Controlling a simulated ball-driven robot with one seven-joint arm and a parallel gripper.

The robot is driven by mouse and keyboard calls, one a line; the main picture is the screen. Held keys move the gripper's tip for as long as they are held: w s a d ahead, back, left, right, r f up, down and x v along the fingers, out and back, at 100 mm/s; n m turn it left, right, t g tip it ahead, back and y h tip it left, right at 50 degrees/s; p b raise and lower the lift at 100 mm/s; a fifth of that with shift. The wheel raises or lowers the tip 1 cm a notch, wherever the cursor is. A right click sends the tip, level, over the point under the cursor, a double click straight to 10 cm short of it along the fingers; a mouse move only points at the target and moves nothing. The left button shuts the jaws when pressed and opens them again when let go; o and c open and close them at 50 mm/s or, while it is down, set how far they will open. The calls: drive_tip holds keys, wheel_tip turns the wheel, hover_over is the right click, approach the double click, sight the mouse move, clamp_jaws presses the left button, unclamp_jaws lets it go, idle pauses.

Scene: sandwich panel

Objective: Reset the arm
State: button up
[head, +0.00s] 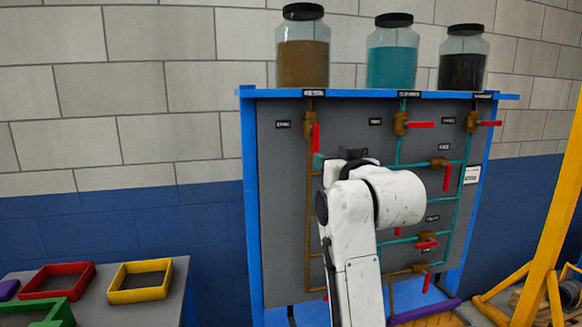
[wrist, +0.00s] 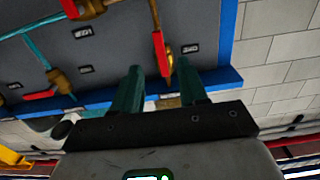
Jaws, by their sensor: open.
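My gripper (wrist: 160,76) is open, its two green fingers apart. In the wrist view a red valve handle (wrist: 159,50) with a brass valve shows in the gap between the fingertips; I cannot tell whether they touch it. In the head view one green fingertip (head: 318,162) shows close beside the lower end of the upper left red handle (head: 315,137), which stands upright. My white arm covers the middle of the grey panel (head: 278,220) and hides part of its pipes. Nothing is seen held.
Several other red-handled valves, such as the top middle one (head: 421,125), sit on the panel. Jars of brown (head: 303,64), teal (head: 392,68) and black (head: 462,72) stand on its blue top shelf. A table with colored frames (head: 140,293) is at left; a yellow post (head: 553,215) stands at right.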

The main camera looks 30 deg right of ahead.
drive_tip(key=s+a+f+n+g+y, duration=0.1)
drive_tip(key=s+a+f+g, duration=0.2)
drive_tip(key=f, duration=0.8)
drive_tip(key=s+a+f+g+y, duration=0.15)
drive_tip(key=s+f, duration=0.45)
drive_tip(key=f, duration=0.6)
drive_tip(key=s+a+f+n+g+y, duration=0.15)
drive_tip(key=s+f+g, duration=0.25)
drive_tip(key=f, duration=0.7)
drive_tip(key=s+a+f+g, duration=0.1)
drive_tip(key=s+f+g, duration=0.1)
drive_tip(key=s+f, duration=0.3)
drive_tip(key=s+a+f+g, duration=0.2)
drive_tip(key=s+f, duration=0.4)
drive_tip(key=s, duration=0.7)
drive_tip(key=s+a+f+g, duration=0.2)
drive_tip(key=s+f+g, duration=0.2)
drive_tip(key=s, duration=0.6)
wheel_tip(320, 180, down, 2)
drive_tip(key=shift+f+y, duration=0.15)
drive_tip(key=shift+y, duration=0.25)
drive_tip(key=shift+w, duration=0.1)
